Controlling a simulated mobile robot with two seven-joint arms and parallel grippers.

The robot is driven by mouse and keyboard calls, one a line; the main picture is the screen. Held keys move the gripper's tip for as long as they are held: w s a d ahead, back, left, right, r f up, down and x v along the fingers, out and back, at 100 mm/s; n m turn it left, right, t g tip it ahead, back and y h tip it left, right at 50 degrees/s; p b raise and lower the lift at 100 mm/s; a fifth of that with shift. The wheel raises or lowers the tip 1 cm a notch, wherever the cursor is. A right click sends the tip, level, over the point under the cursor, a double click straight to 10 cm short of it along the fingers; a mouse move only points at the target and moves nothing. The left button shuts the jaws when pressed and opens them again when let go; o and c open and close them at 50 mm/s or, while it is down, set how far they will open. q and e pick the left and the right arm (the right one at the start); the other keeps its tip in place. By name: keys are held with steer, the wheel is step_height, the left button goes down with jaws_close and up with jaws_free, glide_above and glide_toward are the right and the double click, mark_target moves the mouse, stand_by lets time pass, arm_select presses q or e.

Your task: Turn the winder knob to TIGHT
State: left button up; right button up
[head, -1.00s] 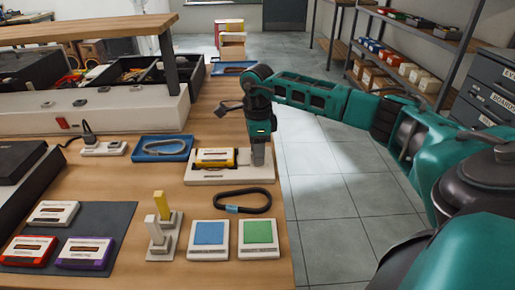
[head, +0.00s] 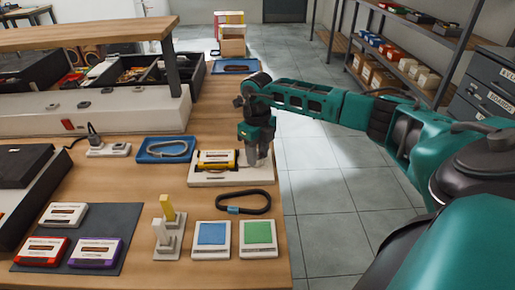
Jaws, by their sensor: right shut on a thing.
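The winder (head: 225,180) is a pale base on the wooden bench with a yellow and dark cassette (head: 216,159) lying in it. My right gripper (head: 257,160) points down at the winder's right end and is shut on what sits there, which I take to be the winder knob. The knob is hidden by the fingers, and no TIGHT mark can be read. My left gripper is not in view.
A dark cable loop (head: 244,202) lies in front of the winder. Blue (head: 211,234) and green (head: 258,233) pads, a stand with yellow and white pegs (head: 168,238) and a dark mat (head: 117,218) with cassettes lie nearer. A blue tray (head: 166,149) stands left. The bench edge is close on the right.

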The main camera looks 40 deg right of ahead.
mark_target(258, 156)
steer(key=shift+r+m+p, duration=0.1)
steer(key=shift+m+p, duration=0.7)
steer(key=shift+m, duration=1.4)
steer(key=o, duration=1)
steer(key=shift+o, duration=0.2)
step_height(258, 156, up, 13)
